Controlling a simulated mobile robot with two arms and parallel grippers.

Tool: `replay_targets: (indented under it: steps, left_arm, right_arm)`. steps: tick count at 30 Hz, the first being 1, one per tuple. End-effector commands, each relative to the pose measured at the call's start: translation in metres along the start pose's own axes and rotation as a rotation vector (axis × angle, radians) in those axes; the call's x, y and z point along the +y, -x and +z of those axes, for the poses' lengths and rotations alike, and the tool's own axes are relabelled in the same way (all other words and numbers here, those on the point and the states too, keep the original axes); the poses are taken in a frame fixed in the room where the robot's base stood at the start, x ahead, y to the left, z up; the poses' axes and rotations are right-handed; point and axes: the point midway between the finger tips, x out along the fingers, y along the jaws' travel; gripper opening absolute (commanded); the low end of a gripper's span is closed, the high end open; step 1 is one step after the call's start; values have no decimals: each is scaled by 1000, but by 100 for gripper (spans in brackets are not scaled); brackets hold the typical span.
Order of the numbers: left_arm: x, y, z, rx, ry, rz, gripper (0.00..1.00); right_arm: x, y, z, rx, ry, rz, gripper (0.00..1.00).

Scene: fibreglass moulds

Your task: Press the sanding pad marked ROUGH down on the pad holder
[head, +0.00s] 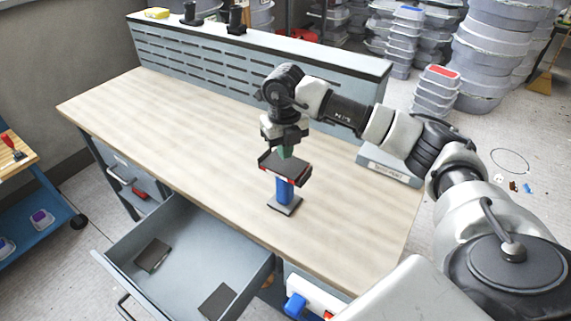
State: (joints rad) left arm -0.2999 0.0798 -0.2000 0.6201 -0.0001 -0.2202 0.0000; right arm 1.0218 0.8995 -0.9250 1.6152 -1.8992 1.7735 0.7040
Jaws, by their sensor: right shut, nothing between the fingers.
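The pad holder (284,191) stands upright on the workbench, a blue post on a small grey base. A dark flat pad (270,164) with red at its edges sits on top of the post; I cannot read a ROUGH mark on it. Two more dark pads, one left (152,255) and one right (217,301), lie in the open drawer. My left gripper is out of view.
The open drawer (185,238) juts out from the bench front. A slotted grey panel (250,68) runs along the back of the wooden worktop (190,135), which is mostly clear. Stacked tubs (490,60) fill the background.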

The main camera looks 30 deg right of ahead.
Motion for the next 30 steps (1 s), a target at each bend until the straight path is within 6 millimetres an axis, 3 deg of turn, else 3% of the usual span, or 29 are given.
replay_targets:
  steps: [30]
  left_arm:
    - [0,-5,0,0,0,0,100]
  right_arm:
    - [0,-7,0,0,0,0,0]
